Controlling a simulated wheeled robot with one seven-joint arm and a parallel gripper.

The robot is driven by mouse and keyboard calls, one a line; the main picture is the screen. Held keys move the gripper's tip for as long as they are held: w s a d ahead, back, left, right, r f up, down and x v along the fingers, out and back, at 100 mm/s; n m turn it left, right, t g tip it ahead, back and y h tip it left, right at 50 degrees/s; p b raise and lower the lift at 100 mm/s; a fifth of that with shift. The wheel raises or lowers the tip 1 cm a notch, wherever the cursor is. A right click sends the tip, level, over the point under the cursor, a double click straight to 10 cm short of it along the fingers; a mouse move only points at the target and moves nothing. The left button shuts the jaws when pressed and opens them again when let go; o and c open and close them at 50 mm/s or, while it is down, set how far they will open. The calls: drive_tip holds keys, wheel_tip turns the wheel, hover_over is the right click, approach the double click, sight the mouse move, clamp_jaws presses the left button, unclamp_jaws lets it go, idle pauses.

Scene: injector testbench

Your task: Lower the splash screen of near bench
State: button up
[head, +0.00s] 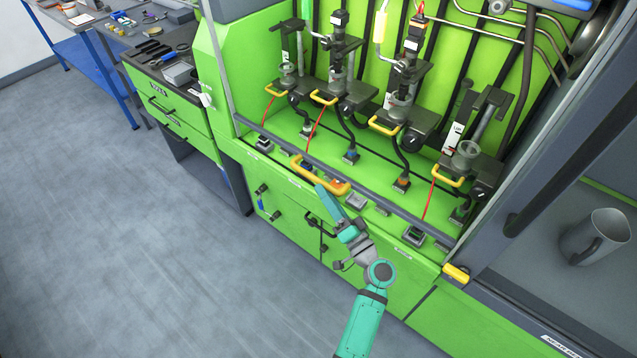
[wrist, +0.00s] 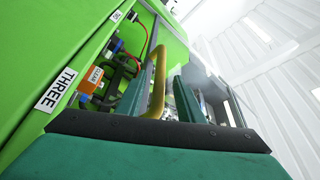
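The splash screen's yellow handle (head: 318,178) is on the dark lower rail (head: 275,150) along the front of the near bench, a green testbench (head: 220,85). The clear pane itself is hard to make out. My gripper (head: 322,192) is at the handle, in front of the rail. In the wrist view, the yellow handle (wrist: 155,80) shows between the two teal fingers of my gripper (wrist: 160,95). The fingers are apart, with a small gap showing beside the handle. Contact with the handle cannot be told.
Behind the rail stand several injector stations (head: 400,100) with small yellow handles and red and black leads. A yellow block (head: 456,274) is on the front edge at right. Floor (head: 130,260) at left is clear.

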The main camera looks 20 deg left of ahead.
drive_tip(key=v, duration=0.4)
drive_tip(key=shift+a, duration=0.1)
